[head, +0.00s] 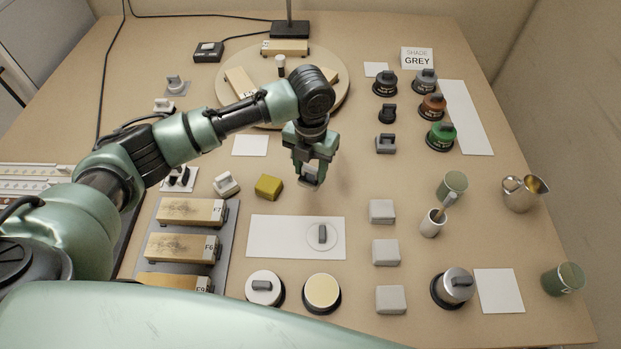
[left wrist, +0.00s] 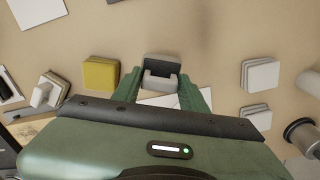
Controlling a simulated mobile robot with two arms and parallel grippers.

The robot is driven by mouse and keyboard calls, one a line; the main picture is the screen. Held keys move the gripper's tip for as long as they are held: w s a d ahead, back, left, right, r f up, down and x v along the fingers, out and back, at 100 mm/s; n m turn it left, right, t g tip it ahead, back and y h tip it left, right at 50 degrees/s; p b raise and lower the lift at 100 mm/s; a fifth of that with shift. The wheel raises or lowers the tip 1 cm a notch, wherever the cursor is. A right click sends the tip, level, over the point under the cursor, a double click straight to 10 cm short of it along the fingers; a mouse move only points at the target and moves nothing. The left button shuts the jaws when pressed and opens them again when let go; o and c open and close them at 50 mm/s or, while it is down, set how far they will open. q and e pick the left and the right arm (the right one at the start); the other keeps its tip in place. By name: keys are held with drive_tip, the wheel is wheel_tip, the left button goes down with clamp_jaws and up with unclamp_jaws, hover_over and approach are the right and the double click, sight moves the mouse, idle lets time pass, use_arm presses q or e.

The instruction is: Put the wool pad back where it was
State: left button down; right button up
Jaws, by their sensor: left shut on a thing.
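My left gripper (head: 311,178) is shut on a small grey pad-like block (head: 309,182), held above the bench just beyond the white sheet. In the left wrist view the grey block (left wrist: 161,72) sits between the green fingers, with a paler part in front. No label shows whether it is the wool pad. Other small handled pads stand at the left: a white one (head: 226,184), one on a white card (head: 178,178) and one on a grey card (head: 174,85). An empty white card (head: 250,145) lies left of the gripper. My right gripper is out of view.
A yellow sponge-like block (head: 269,187) is left of the gripper. Several pale blocks (head: 382,211) line its right. A round board (head: 225,101) stands behind. A metal jug (head: 521,194) stands far right.

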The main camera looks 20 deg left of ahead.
sight(310, 176)
use_arm(q)
drive_tip(key=shift+f, duration=2.4)
drive_tip(key=shift+f, duration=0.1)
drive_tip(key=c, duration=0.8)
unclamp_jaws()
wheel_tip(310, 176, up, 12)
drive_tip(key=shift+r, duration=0.15)
